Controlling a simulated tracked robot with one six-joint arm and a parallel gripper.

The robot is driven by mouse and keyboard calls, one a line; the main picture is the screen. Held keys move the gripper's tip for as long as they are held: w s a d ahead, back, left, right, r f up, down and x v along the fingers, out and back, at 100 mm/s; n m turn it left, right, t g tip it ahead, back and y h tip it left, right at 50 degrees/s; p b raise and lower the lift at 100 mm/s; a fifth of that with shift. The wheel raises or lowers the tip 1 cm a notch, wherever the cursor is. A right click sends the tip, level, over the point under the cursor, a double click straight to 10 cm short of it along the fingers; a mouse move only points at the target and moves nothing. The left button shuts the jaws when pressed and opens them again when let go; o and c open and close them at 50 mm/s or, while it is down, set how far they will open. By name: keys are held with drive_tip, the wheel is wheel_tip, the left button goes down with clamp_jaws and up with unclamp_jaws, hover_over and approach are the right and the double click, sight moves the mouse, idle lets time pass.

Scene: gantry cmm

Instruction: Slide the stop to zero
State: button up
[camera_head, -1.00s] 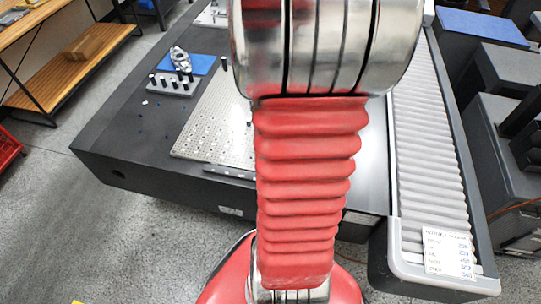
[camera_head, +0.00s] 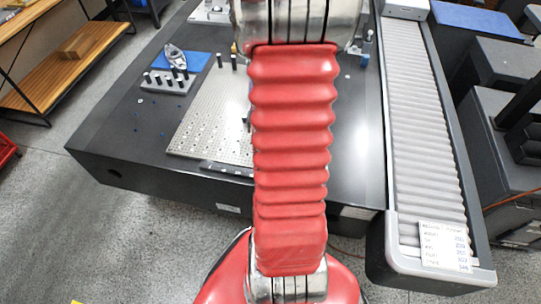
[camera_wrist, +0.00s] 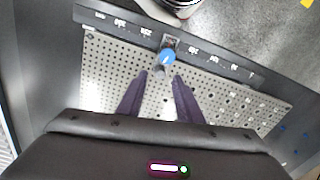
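In the wrist view, the stop with a round blue knob (camera_wrist: 167,56) sits on a dark rail (camera_wrist: 225,66) along the edge of the perforated plate. White labels mark the rail, but they are too small to read, so I cannot tell which is zero. My gripper (camera_wrist: 160,77) is open, with its two dark fingers apart and nothing between them. The fingertips point toward the knob and appear just short of it; I cannot tell the height gap. In the head view, my arm hides the gripper and the stop, and part of the rail (camera_head: 222,168) shows.
The perforated plate (camera_head: 205,125) lies on a black table (camera_head: 125,150). At its left are a block with several dark pegs (camera_head: 167,85) and a blue mat (camera_head: 197,62) with a metal part. A ribbed grey cover (camera_head: 425,130) runs along the right.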

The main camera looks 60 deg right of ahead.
drive_tip(key=shift+f, duration=2.05)
clamp_jaws()
drive_tip(key=shift+a, duration=0.15)
